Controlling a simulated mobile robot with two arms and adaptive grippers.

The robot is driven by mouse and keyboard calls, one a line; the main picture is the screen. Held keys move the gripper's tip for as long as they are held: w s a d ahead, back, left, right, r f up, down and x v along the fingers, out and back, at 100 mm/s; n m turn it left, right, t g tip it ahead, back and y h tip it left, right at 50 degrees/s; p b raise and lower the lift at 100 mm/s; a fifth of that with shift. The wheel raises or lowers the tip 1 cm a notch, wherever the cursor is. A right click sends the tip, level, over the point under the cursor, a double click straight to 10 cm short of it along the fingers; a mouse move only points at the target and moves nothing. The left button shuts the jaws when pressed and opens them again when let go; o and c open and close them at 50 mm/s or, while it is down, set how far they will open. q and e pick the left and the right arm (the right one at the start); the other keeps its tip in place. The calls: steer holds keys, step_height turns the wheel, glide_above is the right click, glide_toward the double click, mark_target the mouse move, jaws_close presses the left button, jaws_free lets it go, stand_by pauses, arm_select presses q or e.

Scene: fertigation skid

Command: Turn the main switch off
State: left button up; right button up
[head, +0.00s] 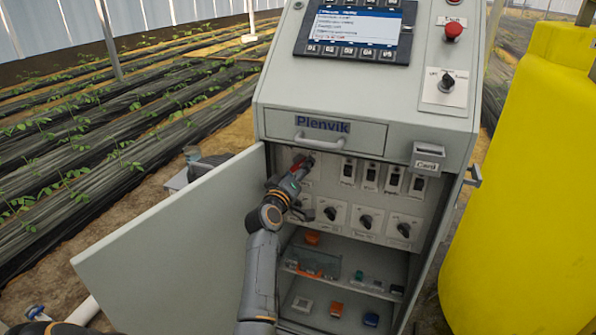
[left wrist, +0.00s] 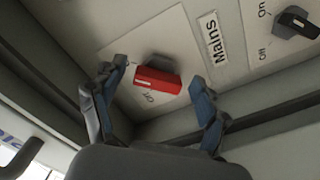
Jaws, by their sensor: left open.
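The main switch (left wrist: 158,80) has a red handle on a pale plate labelled "Mains" (left wrist: 213,40). In the left wrist view its handle lies nearly crosswise, with an "Off" mark close below it. Whether it stands at on or off I cannot tell. My left gripper (left wrist: 158,73) is open, with one finger on each side of the red handle, and contact is not clear. In the head view the left gripper (head: 301,168) reaches into the open cabinet at the upper left of its switch panel and covers most of the switch. My right gripper is not in view.
The cabinet door (head: 175,245) stands open to the left of my arm. Breakers (head: 370,177) and black rotary switches (head: 365,221) sit beside and below. A drawer (head: 350,133) with a handle is just above. A yellow tank (head: 525,200) stands right.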

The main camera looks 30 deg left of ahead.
arm_select(q)
steer(key=shift+c, duration=0.2)
steer(key=c, duration=1.1)
steer(key=n+p, duration=0.2)
steer(key=n, duration=0.1)
steer(key=shift+d+r+n+p, duration=0.1)
steer(key=shift+r+n+p, duration=0.1)
steer(key=shift+n+p, duration=0.15)
steer(key=shift+r+n+p, duration=0.15)
steer(key=shift+n+p, duration=1.5)
steer(key=shift+n, duration=1.9)
steer(key=shift+r+n+p, duration=0.1)
steer(key=shift+n+p, duration=1.55)
steer(key=shift+n, duration=1.85)
